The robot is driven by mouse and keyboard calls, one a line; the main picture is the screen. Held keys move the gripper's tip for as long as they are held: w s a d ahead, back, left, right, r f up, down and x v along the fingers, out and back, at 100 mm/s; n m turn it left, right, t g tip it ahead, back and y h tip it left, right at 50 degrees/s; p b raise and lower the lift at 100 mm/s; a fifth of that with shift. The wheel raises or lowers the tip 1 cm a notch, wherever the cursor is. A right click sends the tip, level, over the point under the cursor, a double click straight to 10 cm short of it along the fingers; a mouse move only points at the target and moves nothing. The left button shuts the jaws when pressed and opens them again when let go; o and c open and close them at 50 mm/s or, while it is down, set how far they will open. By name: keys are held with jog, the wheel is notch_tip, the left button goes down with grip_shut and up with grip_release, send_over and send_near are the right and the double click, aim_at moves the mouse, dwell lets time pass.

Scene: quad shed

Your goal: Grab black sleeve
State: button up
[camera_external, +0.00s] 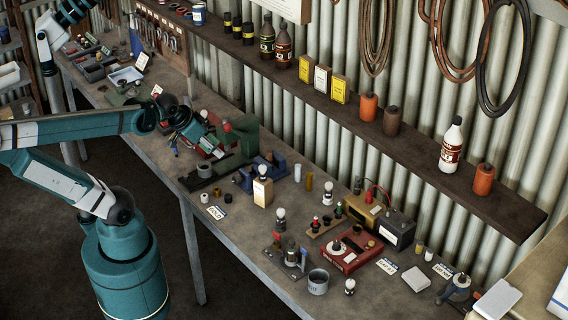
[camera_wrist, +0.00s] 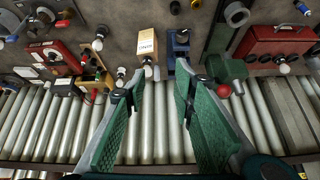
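My gripper (camera_wrist: 161,105) is open and empty; its two green-padded fingers are wide apart in the wrist view. In the external view my gripper (camera_external: 197,137) hangs above the bench near the green vise. A small dark cylinder, likely the black sleeve (camera_external: 237,179), stands on the bench left of the blue vise (camera_external: 262,175). In the wrist view a small dark round piece (camera_wrist: 175,7), probably the same one, shows at the top edge, beyond the fingertips. It is too small for me to be sure.
A grey ring (camera_external: 204,170) and a green vise (camera_external: 240,140) are close by. A shelf (camera_external: 400,150) runs along the corrugated wall. Several bulbs and a red unit (camera_external: 350,250) crowd the bench to the right.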

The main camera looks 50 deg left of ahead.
jog(key=w+a+f+m+g+h+b, duration=0.1)
jog(key=w+a+f+m+g+b, duration=0.3)
jog(key=f+m, duration=0.45)
jog(key=m+g+h, duration=0.2)
jog(key=m+h, duration=0.1)
jog(key=m, duration=0.4)
send_near(228, 195)
jog(key=f, duration=0.1)
jog(key=shift+b, duration=0.4)
jog(key=shift+x, duration=1.3)
jog(key=shift+b+x, duration=0.55)
jog(key=shift+x, duration=2.05)
jog(key=shift+d, duration=0.1)
jog(key=c, duration=0.5)
